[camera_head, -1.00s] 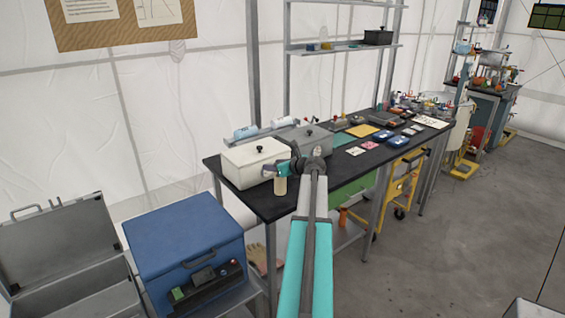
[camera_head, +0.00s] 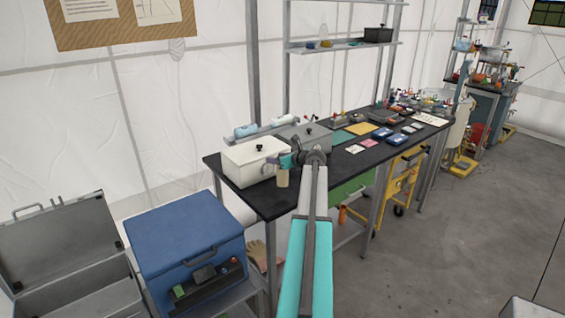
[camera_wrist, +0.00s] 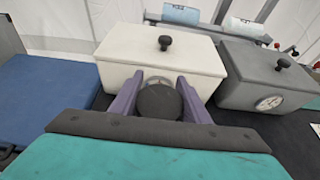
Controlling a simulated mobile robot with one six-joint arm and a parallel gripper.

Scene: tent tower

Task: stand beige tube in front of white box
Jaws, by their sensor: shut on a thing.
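The beige tube (camera_head: 283,178) is upright in my gripper (camera_head: 283,167), in front of the white box (camera_head: 247,163) at the near left end of the black table. In the wrist view the tube's round dark top (camera_wrist: 159,101) sits between my two purple fingers, which are shut on it. The white box (camera_wrist: 158,58) with its black knob lies just beyond the tube there, and a dial on its front is partly hidden by the tube. I cannot tell whether the tube's lower end touches the table.
A grey box (camera_head: 312,137) with a dial stands right of the white box. Rolled cylinders (camera_head: 247,130) lie on a rack behind. A blue cooler (camera_head: 185,240) stands lower left. The black table (camera_head: 285,205) is bare near its front edge.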

